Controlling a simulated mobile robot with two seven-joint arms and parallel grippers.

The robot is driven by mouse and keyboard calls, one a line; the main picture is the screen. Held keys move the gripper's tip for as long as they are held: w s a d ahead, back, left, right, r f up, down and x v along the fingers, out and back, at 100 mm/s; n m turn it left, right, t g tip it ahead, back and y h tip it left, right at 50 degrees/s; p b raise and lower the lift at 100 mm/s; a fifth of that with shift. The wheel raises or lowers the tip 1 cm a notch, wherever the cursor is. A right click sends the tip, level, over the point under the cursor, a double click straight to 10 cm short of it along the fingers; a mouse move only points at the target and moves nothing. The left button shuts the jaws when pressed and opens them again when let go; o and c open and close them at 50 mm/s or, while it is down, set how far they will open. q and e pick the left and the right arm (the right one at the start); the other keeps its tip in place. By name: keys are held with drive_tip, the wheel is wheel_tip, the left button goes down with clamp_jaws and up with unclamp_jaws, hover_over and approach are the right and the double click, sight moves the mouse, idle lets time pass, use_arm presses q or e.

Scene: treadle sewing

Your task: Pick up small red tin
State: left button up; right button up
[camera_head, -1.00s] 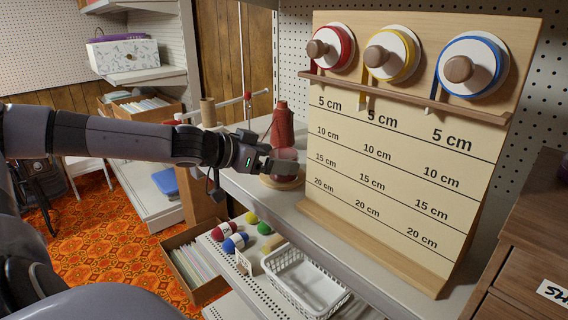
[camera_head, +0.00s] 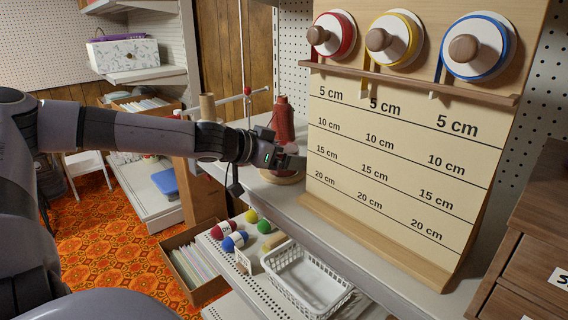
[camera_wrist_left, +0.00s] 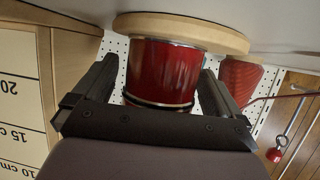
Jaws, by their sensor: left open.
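The small red tin (camera_wrist_left: 165,72) fills the middle of the left wrist view, which is upside down. It has a shiny metal rim and stands on a round wooden base (camera_wrist_left: 185,31). My left gripper (camera_wrist_left: 157,84) is open, with one finger on each side of the tin; I cannot tell whether they touch it. In the head view my left gripper (camera_head: 287,160) reaches over the shelf in front of the tin and hides most of it. The wooden base (camera_head: 281,178) shows below the gripper. My right gripper is not in view.
A red thread cone (camera_head: 283,120) stands close behind the gripper. The measuring board (camera_head: 390,165) with several ribbon reels rises just to the right. A white basket (camera_head: 305,282) and several yarn balls lie on a lower shelf.

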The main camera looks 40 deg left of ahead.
use_arm(q)
drive_tip(key=c, duration=1)
drive_tip(key=shift+c, duration=0.2)
drive_tip(key=shift+r, duration=0.15)
